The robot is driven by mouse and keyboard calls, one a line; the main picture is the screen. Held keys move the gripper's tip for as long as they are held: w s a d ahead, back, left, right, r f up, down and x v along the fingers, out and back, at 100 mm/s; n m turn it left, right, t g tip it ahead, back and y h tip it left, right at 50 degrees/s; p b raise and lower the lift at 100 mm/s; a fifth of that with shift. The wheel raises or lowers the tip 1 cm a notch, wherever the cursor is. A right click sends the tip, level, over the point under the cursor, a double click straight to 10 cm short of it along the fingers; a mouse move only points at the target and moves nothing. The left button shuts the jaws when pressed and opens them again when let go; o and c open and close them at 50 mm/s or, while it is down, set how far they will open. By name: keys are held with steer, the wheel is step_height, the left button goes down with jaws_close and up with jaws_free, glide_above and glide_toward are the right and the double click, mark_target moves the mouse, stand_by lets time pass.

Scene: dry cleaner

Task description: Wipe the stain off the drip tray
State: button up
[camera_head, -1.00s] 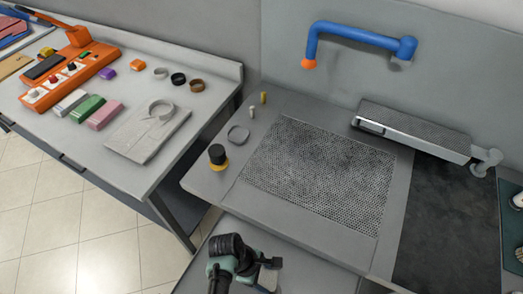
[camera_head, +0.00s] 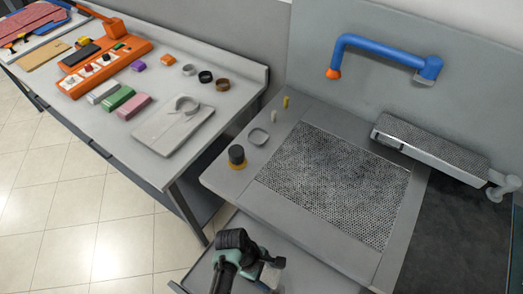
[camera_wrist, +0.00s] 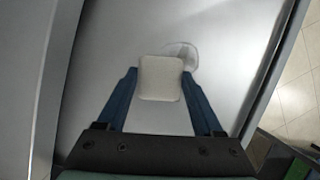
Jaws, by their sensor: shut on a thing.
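My gripper (camera_wrist: 160,74) is shut on a pale, rounded block like a sponge or pad (camera_wrist: 161,88), seen in the wrist view. Below it is the smooth grey drip tray (camera_wrist: 112,50). A whitish stain (camera_wrist: 184,50) shows on the tray just beyond the block's upper right corner, partly hidden by the block. I cannot tell whether the block touches the tray. In the head view my gripper (camera_head: 268,276) is at the bottom, over the low grey tray (camera_head: 308,274) in front of the perforated board; the stain is hidden there.
A perforated board (camera_head: 335,180) lies on the grey counter behind the tray. A blue spout arm (camera_head: 385,48) hangs above. A table (camera_head: 215,135) with tools stands at left.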

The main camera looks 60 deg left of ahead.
mark_target(269, 276)
steer(key=shift+d+r+p, duration=0.1)
steer(key=shift+r+p, duration=2.2)
steer(key=shift+r, duration=0.45)
steer(key=shift+w, duration=0.1)
